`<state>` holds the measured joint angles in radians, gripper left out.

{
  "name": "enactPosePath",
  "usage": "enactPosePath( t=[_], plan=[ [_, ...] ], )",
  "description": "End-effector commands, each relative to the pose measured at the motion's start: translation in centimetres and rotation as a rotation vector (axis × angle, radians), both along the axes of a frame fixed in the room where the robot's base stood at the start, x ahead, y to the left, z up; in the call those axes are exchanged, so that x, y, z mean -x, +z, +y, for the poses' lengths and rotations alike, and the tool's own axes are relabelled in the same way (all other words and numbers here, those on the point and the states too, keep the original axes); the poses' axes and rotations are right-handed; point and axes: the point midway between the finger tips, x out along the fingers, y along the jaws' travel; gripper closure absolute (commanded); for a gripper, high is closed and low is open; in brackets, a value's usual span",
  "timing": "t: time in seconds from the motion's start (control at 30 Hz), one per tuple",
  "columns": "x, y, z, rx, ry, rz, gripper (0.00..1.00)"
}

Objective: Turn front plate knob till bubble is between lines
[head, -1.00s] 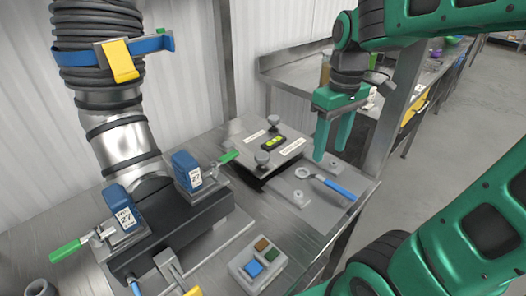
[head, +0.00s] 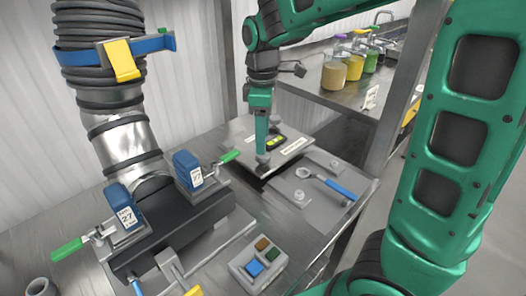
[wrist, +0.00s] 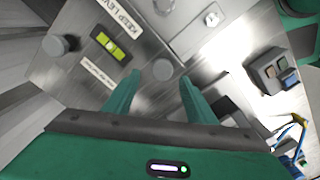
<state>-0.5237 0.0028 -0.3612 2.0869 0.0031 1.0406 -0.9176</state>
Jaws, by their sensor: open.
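The tilted grey plate (head: 240,138) carries a yellow-green bubble level (head: 276,142) between two labels. The level also shows in the wrist view (wrist: 110,46), but I cannot tell exactly where its bubble lies against the lines. The front knob (head: 262,159) is grey and partly hidden by my gripper in the head view. The other knob (wrist: 62,46) is beyond the level. My gripper (wrist: 160,78) points down, open and empty. Its fingertips look apart from the front knob.
A blue-handled wrench (head: 335,187) and a bolt (head: 299,195) lie on the lower plate at right. A button box (head: 258,264) stands in front. A dark clamped block with a blue tag (head: 187,170) is at left. Jars (head: 333,76) stand behind.

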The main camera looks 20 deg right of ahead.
Motion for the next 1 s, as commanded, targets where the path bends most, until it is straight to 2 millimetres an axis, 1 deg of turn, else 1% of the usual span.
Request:
enactPosePath(
  t=[0.03, 0.13, 0.33, 0.5, 0.77, 0.8, 0.87, 0.9, 0.93, 1.0],
  plan=[
    [0.1, -1.0, 0.0, 0.001, -0.001, 0.004, 0.49],
    [0.1, -2.6, -0.1, 0.001, -0.002, 0.004, 0.49],
    [0.1, -4.9, -0.1, 0.001, -0.002, 0.003, 0.49],
    [0.1, -5.7, -0.1, 0.000, -0.002, 0.000, 0.49],
    [0.0, -5.7, -0.1, 0.000, -0.003, -0.001, 0.49],
    [0.0, -5.7, -0.1, 0.000, -0.003, -0.001, 0.59],
    [0.1, -5.7, -0.1, 0.000, -0.003, -0.001, 0.73],
    [0.0, -5.7, -0.1, 0.000, -0.003, -0.001, 0.83],
    [0.0, -5.7, -0.1, 0.000, -0.004, -0.002, 0.90],
    [0.0, -5.7, -0.1, 0.001, -0.004, -0.003, 0.90]
  ],
)
